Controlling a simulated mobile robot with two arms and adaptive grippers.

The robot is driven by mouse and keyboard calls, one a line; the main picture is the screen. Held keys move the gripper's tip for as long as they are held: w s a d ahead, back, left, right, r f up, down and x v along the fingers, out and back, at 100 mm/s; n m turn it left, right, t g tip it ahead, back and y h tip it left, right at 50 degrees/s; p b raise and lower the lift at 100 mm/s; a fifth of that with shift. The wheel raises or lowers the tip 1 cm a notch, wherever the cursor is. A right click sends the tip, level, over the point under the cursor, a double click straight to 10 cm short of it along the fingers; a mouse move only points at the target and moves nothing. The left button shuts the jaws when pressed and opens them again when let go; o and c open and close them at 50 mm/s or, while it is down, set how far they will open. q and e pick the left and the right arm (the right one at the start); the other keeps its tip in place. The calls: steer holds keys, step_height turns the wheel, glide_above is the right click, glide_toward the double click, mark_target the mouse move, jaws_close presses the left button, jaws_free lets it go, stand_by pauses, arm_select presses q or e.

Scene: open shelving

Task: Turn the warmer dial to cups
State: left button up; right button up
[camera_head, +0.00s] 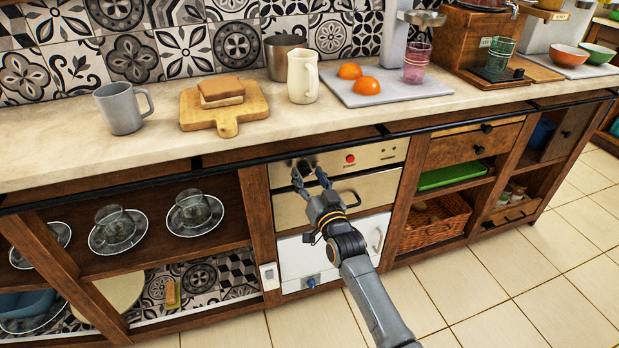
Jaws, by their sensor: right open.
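The built-in warmer unit (378,188) sits under the counter, with a cream control panel on top. A dark dial (305,165) is on the left of that panel, partly hidden by my fingers. A red button (350,158) is to its right. My right gripper (310,176) is open, its two fingers pointing up at the panel just below and around the dial; I cannot tell whether they touch it. The dial's markings are too small to read. A blue knob (311,282) is low on the white lower front. My left gripper is not in view.
A dark rail (130,185) runs along the counter's front edge above the panel. Open shelves with glass cups on saucers (118,232) are at left. A wicker basket (432,222) and a green tray (450,176) are at right. The tiled floor is clear.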

steer(key=shift+s, duration=0.1)
steer(key=v, duration=1.2)
